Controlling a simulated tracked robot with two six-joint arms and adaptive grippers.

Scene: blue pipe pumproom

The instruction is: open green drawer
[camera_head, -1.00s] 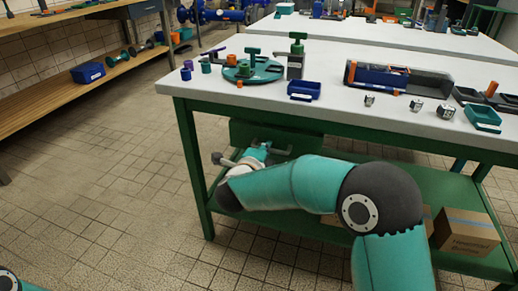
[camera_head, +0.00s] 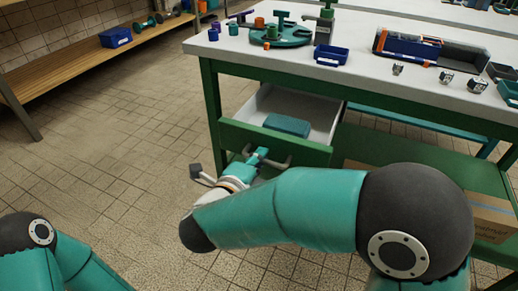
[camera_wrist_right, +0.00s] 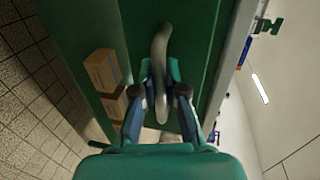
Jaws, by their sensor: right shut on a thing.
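The green drawer (camera_head: 308,154) under the near table stands pulled out in the head view, its pale inside showing. A teal box-like thing (camera_head: 288,124) lies in it. The grey bar handle (camera_head: 284,162) is on the drawer front. My right gripper (camera_head: 259,157) is at the handle, shut on it. In the right wrist view, the curved handle (camera_wrist_right: 160,45) runs between the two fingers of my right gripper (camera_wrist_right: 161,90). My left arm shows at the lower left of the head view, but its gripper is out of the picture.
The white tabletop (camera_head: 370,84) above carries a green round fixture (camera_head: 285,37), a blue bin (camera_head: 331,55) and several small parts. A cardboard box (camera_head: 490,215) sits on the lower shelf at the right. The tiled floor left of the drawer is clear.

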